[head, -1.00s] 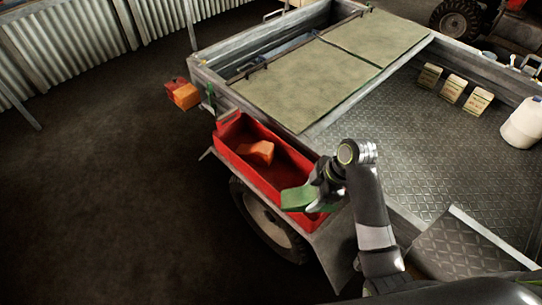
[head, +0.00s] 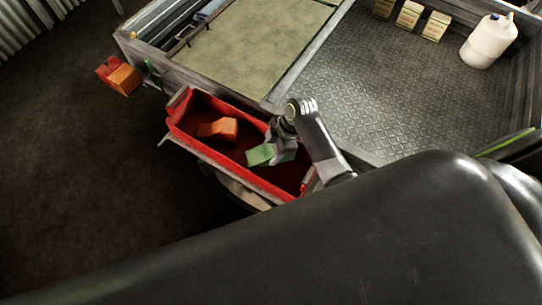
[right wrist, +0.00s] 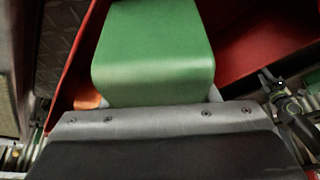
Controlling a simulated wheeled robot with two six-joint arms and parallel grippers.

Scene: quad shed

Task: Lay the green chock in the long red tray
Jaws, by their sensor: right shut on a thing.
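The green chock (head: 262,154) is in the jaws of my right gripper (head: 281,147). In the head view both are over the right half of the long red tray (head: 222,163), and the chock appears inside its outline. I cannot tell whether the chock touches the tray floor. The right wrist view shows the green chock (right wrist: 155,50) large in front of the gripper, with the red tray wall (right wrist: 252,58) beside and behind it. My left gripper is not in view.
An orange chock (head: 218,128) lies in the left half of the tray. The tray sits along the trailer's side, with the trailer bed (head: 385,75) beyond it. Several small boxes (head: 408,14) and a white jug (head: 488,42) stand in the bed.

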